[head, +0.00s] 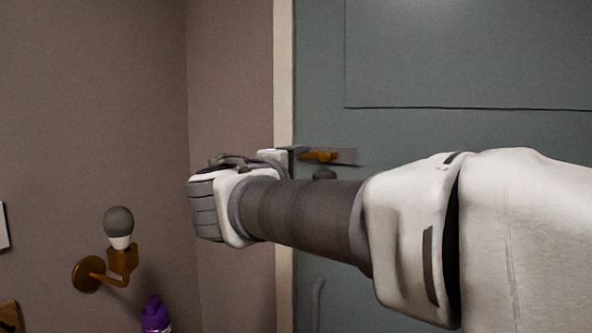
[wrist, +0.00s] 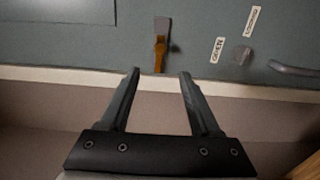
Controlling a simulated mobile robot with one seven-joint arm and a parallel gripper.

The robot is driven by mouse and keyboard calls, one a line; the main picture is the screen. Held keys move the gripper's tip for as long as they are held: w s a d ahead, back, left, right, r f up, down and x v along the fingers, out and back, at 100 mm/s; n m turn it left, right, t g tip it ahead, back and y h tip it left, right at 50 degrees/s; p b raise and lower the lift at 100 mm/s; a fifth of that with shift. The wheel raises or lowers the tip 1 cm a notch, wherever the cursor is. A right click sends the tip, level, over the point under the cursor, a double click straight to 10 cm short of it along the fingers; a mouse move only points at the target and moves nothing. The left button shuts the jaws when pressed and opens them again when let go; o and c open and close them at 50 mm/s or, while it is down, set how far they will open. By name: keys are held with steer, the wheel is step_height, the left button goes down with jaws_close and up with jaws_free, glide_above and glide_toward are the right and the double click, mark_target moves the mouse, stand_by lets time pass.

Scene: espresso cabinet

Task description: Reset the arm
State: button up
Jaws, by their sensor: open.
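My arm reaches across the head view from the right edge to the middle, and its wrist end stands in front of the door frame. In the wrist view my gripper (wrist: 159,74) is open, with its two dark fingers wide apart and nothing between them. Beyond the fingertips is the brass lever handle (wrist: 160,47) of a blue-grey door (wrist: 205,22). The fingers look apart from the handle, though the depth is hard to tell. The handle also shows in the head view (head: 319,157), just above my forearm. My fingers are mostly hidden there by the wrist.
A brass wall lamp (head: 122,259) with a grey-and-white bulb is on the brown wall at left. A purple bottle (head: 156,314) stands below it. The wrist view shows two small labels (wrist: 217,49), a round knob (wrist: 241,55) and a curved grey handle (wrist: 293,69) on the door.

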steer(key=shift+d, duration=0.1)
stand_by(0.3)
steer(key=s+d+f+m+g+p, duration=0.1)
steer(key=s+d+f+m+g, duration=0.2)
steer(key=s+d+f+g, duration=0.25)
steer(key=s+d+f+m+g+p, duration=0.25)
steer(key=s+d+f, duration=0.3)
steer(key=d, duration=0.35)
steer(key=s+a+f+m+g+y+p, duration=0.1)
steer(key=s+f+m+g+y+p, duration=0.1)
steer(key=s+f+m+y, duration=0.4)
steer(key=s+f+m+g, duration=0.1)
steer(key=s+f+m, duration=0.1)
steer(key=s+f, duration=0.3)
steer(key=shift+s+a+f, duration=0.2)
steer(key=shift+s+a, duration=0.15)
steer(key=shift+s, duration=1.4)
steer(key=shift+o, duration=0.3)
